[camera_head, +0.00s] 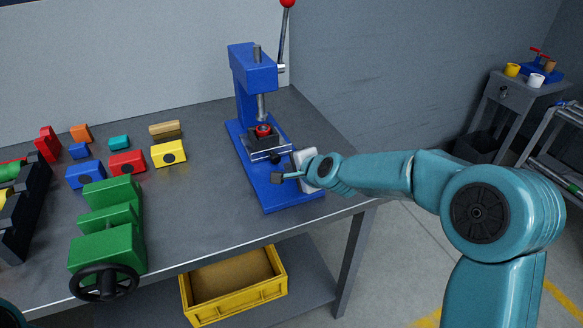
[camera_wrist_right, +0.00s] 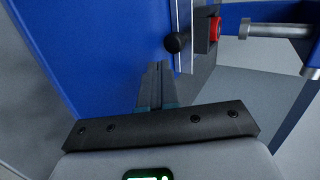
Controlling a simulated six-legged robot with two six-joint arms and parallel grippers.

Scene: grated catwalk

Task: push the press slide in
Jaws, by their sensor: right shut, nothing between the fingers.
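The blue arbor press (camera_head: 254,75) stands at the back right of the workbench. Its slide (camera_head: 262,147) is a metal plate with a black knob (camera_head: 275,158) at the front, and a red part (camera_head: 263,130) sits on it under the ram. In the right wrist view the slide (camera_wrist_right: 185,40), its knob (camera_wrist_right: 176,43) and the red part (camera_wrist_right: 214,29) show at the top. My right gripper (camera_head: 279,177) is shut and empty over the press base, just in front of the knob. A small gap seems to separate them. My left gripper is out of view.
A green vise (camera_head: 105,235) stands at the front left. Several coloured blocks, including a yellow one (camera_head: 169,153), lie behind it. The press lever (camera_head: 285,40) rises at the back. A yellow crate (camera_head: 235,290) is under the bench (camera_head: 215,215). The bench between vise and press is clear.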

